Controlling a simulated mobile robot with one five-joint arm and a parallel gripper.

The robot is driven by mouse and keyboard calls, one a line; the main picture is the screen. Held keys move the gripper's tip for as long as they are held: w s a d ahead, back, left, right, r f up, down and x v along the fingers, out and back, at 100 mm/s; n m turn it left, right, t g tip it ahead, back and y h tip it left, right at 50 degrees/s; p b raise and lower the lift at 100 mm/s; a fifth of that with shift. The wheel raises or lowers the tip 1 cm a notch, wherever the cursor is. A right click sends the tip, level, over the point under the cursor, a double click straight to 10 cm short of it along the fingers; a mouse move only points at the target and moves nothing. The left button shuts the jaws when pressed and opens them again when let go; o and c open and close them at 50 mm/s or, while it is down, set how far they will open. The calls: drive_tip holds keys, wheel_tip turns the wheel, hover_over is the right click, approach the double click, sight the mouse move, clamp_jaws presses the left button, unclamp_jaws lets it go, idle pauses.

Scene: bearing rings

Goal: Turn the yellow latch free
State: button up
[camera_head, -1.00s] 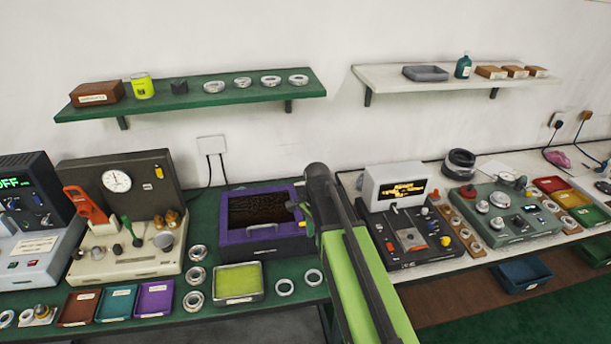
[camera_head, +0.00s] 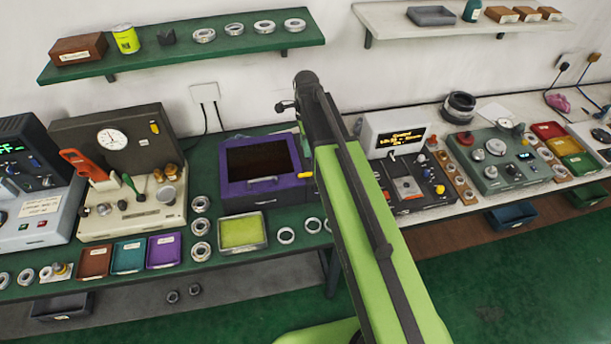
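A small yellow piece (camera_head: 306,175), which looks like the latch, shows at the right side of the purple box (camera_head: 262,190). The box has a dark window and a front handle. Whether the piece is turned or free is too small to tell. My green and black arm reaches up from the bottom and passes just right of it. My gripper (camera_head: 284,107) is a small dark shape at the arm's far end, above and behind the box, apart from the yellow piece. Its fingers are too small to read, and I see nothing clearly held.
A cream gauge machine (camera_head: 135,215) stands left of the box. A tray with a yellow-green pad (camera_head: 242,232) and several metal rings lie in front. A console with a lit display (camera_head: 398,138) stands right, partly behind my arm. A green shelf (camera_head: 190,62) hangs above.

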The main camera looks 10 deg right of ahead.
sight(306, 173)
wheel_tip(306, 173, down, 13)
drive_tip(key=b, duration=1.1)
drive_tip(key=shift+d+f, duration=0.1)
clamp_jaws()
